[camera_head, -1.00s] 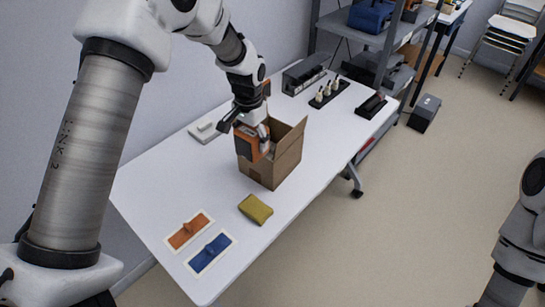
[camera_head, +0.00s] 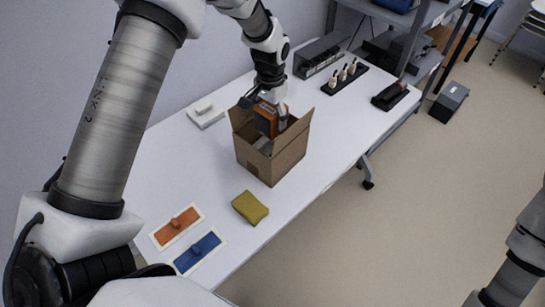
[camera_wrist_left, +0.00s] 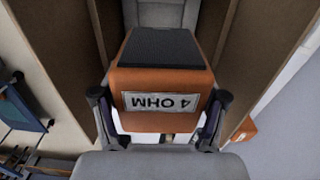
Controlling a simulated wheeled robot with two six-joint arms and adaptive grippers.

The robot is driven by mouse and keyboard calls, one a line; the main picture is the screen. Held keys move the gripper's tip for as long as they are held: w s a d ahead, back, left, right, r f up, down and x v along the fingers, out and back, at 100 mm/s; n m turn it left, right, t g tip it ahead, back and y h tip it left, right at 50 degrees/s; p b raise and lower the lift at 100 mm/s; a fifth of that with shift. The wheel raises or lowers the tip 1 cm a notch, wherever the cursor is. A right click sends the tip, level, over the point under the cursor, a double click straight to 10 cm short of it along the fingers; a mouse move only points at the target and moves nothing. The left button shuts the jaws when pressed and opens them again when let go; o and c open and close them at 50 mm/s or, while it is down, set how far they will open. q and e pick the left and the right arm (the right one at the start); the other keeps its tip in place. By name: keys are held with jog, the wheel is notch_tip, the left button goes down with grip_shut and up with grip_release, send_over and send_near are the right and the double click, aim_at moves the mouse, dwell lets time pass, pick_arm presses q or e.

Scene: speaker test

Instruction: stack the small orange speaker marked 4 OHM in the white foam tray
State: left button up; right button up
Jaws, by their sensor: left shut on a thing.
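The orange speaker (camera_head: 266,119) has a dark grille top and sits partly inside the open cardboard box (camera_head: 272,168). In the left wrist view the speaker (camera_wrist_left: 160,82) shows its 4 OHM label upside down. My left gripper (camera_head: 272,98) is shut on it, one finger on each side. Its lower part is hidden by the box. A flat white piece with a small raised bar (camera_head: 205,114) lies left of the box; I cannot tell if it is the foam tray. Something grey shows inside the box beyond the speaker. My right gripper is out of view.
A yellow-green sponge (camera_head: 250,207), an orange panel (camera_head: 177,226) and a blue panel (camera_head: 199,252) lie in front of the box. A grey rack (camera_head: 319,55), a black holder with pale pegs (camera_head: 345,79) and a dark block (camera_head: 390,96) stand behind.

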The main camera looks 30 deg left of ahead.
pick_arm(q)
jog(key=p, duration=0.2)
send_near(271, 145)
jog(key=s+d+f, duration=0.1)
jog(key=s, duration=0.1)
jog(key=s+d+f, duration=0.1)
jog(key=s+f, duration=0.1)
jog(key=shift+d+f, duration=0.15)
jog(key=shift+f, duration=0.15)
jog(key=shift+f+b, duration=0.25)
jog(key=shift+b, duration=0.05)
jog(key=shift+f, duration=0.15)
jog(key=shift+f+b, duration=0.15)
jog(key=shift+b, duration=0.15)
jog(key=o, duration=1.7)
jog(key=shift+o, duration=0.2)
jog(key=shift+s, duration=0.1)
